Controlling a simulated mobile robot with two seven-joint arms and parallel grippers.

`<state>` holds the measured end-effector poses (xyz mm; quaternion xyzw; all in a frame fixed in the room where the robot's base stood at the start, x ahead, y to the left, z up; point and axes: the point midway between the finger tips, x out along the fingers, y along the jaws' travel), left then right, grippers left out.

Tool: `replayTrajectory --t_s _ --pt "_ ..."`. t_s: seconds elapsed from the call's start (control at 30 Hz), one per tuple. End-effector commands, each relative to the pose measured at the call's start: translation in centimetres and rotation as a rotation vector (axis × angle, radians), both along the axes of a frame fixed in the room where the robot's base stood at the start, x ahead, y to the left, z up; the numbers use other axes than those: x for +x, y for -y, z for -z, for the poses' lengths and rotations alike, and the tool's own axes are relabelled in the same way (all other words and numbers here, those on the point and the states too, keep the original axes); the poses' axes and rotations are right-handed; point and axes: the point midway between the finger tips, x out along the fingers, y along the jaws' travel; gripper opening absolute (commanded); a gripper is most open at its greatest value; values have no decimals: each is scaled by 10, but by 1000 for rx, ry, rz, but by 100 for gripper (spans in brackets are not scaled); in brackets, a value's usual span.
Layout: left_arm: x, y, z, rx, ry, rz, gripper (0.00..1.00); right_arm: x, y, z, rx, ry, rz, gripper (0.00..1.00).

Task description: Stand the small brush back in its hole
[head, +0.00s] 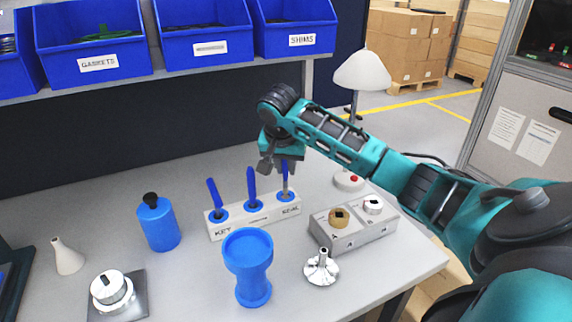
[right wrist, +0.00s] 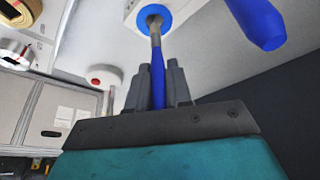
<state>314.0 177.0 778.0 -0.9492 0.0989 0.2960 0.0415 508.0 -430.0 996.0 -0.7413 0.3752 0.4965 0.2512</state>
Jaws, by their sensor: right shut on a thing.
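A white holder block (head: 232,229) stands on the table with three blue-ringed holes in a row. Blue-handled tools stand in the left hole (head: 213,196) and middle hole (head: 252,188). My right gripper (head: 284,164) is above the right-hand hole, by the SEAL label. It is shut on the blue handle of the small brush (head: 285,180), held roughly upright. In the right wrist view the brush (right wrist: 157,75) lies between the fingers (right wrist: 160,85), its grey neck reaching the blue ring (right wrist: 153,17). How deep it sits is hidden. My left gripper is out of view.
A blue cup-shaped housing (head: 247,262) and a blue bottle (head: 158,224) stand in front and left of the holder. Blue bins (head: 205,48) hang above the back.

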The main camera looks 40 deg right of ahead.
Motion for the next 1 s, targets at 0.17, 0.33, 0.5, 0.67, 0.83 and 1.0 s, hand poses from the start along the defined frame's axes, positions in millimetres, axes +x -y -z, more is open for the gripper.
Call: replayTrajectory --t_s 0.17,0.33,0.5,0.67,0.83,1.0 --pt "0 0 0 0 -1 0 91 0 0 1 0 0 0 0" --pt "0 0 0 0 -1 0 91 0 0 4 1 1 0 0" --pt "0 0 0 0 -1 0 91 0 0 7 0 0 -1 0" --pt "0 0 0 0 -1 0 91 0 0 9 1 -1 -1 0" --pt "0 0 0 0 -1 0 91 0 0 12 0 0 -1 0" --pt "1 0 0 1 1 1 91 0 0 14 0 0 0 0"
